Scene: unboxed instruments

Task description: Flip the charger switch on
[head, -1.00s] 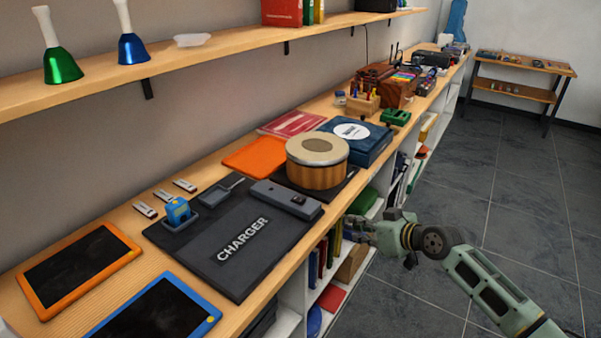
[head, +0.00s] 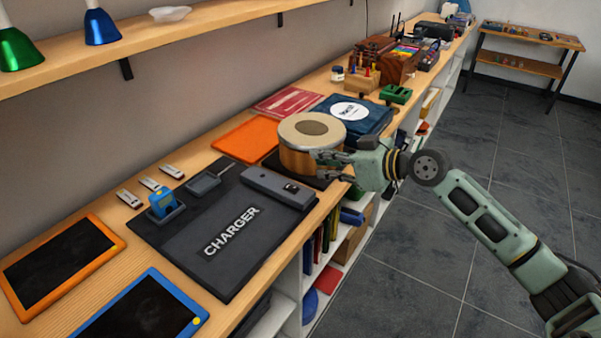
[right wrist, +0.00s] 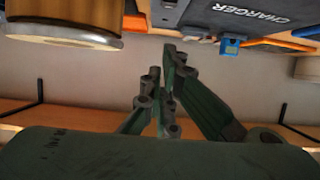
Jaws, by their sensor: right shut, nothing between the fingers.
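The dark grey mat marked CHARGER (head: 225,240) lies on the wooden counter. A grey box (head: 268,184) sits along its back right side, with a small black rocker switch (head: 291,187) near its right end. I cannot tell the switch's position. My right gripper (head: 318,165) is shut and empty, at the counter's front edge. In the head view it appears to the right of and above the switch, in front of the drum's side. Its fingers (right wrist: 167,80) also show in the right wrist view, where the mat (right wrist: 235,12) appears upside down. My left gripper is not in view.
A wooden drum (head: 311,150) stands just behind the box, close to my right gripper. A blue device (head: 162,203) sits on the mat's left part. Two tablets, orange-framed (head: 62,262) and blue-framed (head: 145,312), lie at the left. Open floor (head: 420,265) is on the right.

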